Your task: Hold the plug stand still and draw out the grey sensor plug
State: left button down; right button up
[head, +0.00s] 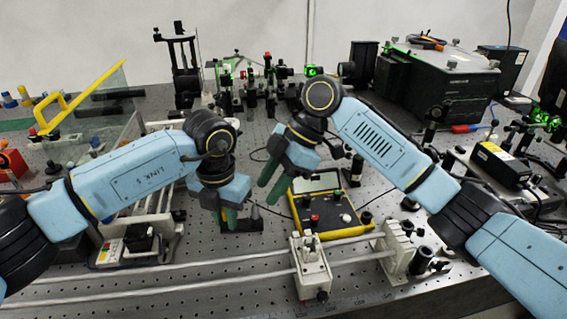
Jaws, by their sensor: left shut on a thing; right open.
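The plug stand (243,226) is a small dark block on the perforated bench, left of the centre. My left gripper (229,217) points down with its green fingertips at the left part of the stand, shut on it; the fingers hide part of it. A small grey upright piece (255,212), which looks like the grey sensor plug, stands at the right end of the stand. My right gripper (269,190) is open and empty. Its green fingers slant down to the left, above and to the right of the stand, apart from the plug.
A yellow-edged box (324,207) with knobs lies right of the stand. White rails (200,273) with a white carriage (312,266) cross the front. A clear panel with a yellow handle (80,98) stands at left. Optical mounts fill the back.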

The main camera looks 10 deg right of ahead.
aim_at(255, 213)
jog(key=x, duration=0.5)
jog(key=shift+a+f, duration=0.2)
jog(key=shift+f, duration=0.1)
jog(key=shift+c, duration=0.3)
grip_shut()
